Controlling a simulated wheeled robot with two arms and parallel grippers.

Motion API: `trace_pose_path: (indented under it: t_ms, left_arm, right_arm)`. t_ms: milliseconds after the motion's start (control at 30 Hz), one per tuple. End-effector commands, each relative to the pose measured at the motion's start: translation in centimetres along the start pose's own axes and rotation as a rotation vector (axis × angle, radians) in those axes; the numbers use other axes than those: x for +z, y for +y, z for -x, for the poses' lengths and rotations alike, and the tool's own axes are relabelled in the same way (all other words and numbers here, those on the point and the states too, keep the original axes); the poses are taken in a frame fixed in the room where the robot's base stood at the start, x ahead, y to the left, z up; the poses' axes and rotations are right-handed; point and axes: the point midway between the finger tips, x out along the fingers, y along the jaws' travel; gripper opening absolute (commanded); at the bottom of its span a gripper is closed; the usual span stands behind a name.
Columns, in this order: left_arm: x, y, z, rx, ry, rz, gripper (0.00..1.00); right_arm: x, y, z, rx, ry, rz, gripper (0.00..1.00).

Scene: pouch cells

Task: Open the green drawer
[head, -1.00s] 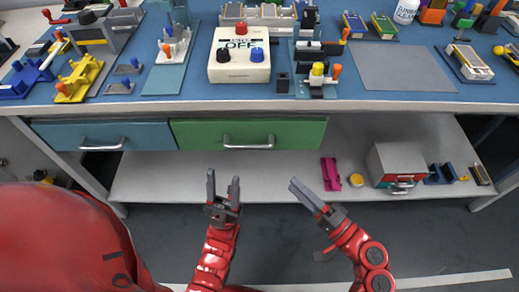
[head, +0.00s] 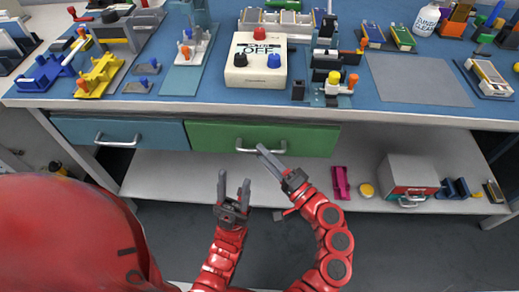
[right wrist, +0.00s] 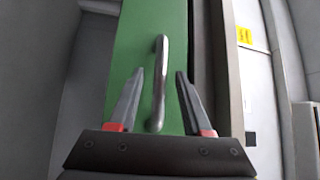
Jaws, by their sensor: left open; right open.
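The green drawer (head: 310,139) sits shut under the tabletop, with a metal bar handle (head: 246,150) on its front. In the right wrist view the green front (right wrist: 122,70) stands upright and the handle (right wrist: 159,80) lies between the spread fingers. My right gripper (head: 268,158) is open at the right end of the handle in the head view, and its fingers (right wrist: 158,82) are not closed on it. My left gripper (head: 234,188) is open and empty, below and in front of the drawer.
A blue drawer (head: 85,130) with its own handle is left of the green one. The lower shelf (head: 300,185) holds a pink part (head: 341,183), a yellow disc (head: 366,190) and a small grey box (head: 408,172). Many fixtures stand on the blue tabletop (head: 200,90).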

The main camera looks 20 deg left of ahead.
Motion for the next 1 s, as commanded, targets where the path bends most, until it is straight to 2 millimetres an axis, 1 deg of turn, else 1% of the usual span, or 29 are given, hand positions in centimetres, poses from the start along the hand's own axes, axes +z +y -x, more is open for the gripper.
trace_pose_path:
  t_ms: [33, 100, 200, 500, 567, 700, 800, 1000]
  left_arm:
    - [0.0, 0.0, 0.1, 0.0, 0.0, 0.0, 0.5]
    - [0.0, 0.0, 0.1, 0.0, 0.0, 0.0, 0.5]
    - [0.0, 0.0, 0.1, 0.0, 0.0, 0.0, 0.5]
    - [0.0, 0.0, 0.1, 0.0, 0.0, 0.0, 0.5]
    - [0.0, 0.0, 0.1, 0.0, 0.0, 0.0, 0.5]
    - [0.0, 0.0, 0.1, 0.0, 0.0, 0.0, 0.5]
    - [0.0, 0.0, 0.1, 0.0, 0.0, 0.0, 0.5]
    - [0.0, 0.0, 0.1, 0.0, 0.0, 0.0, 0.5]
  right_arm:
    - [0.0, 0.0, -0.8, -0.001, -0.003, 0.002, 0.5]
    - [0.1, 0.0, -1.5, 0.0, -0.003, 0.001, 0.5]
    - [0.0, 0.1, -2.1, 0.001, 0.0, -0.001, 0.5]
    - [0.0, 0.1, -2.3, 0.001, 0.002, -0.001, 0.5]
    - [0.0, 0.1, -2.3, 0.001, 0.002, -0.001, 0.41]
    - [0.0, 0.1, -2.3, 0.001, 0.001, -0.001, 0.15]
    - [0.0, 0.1, -2.3, 0.001, 0.001, -0.001, 0.0]
    - [0.0, 0.1, -2.3, 0.002, 0.001, -0.001, 0.0]
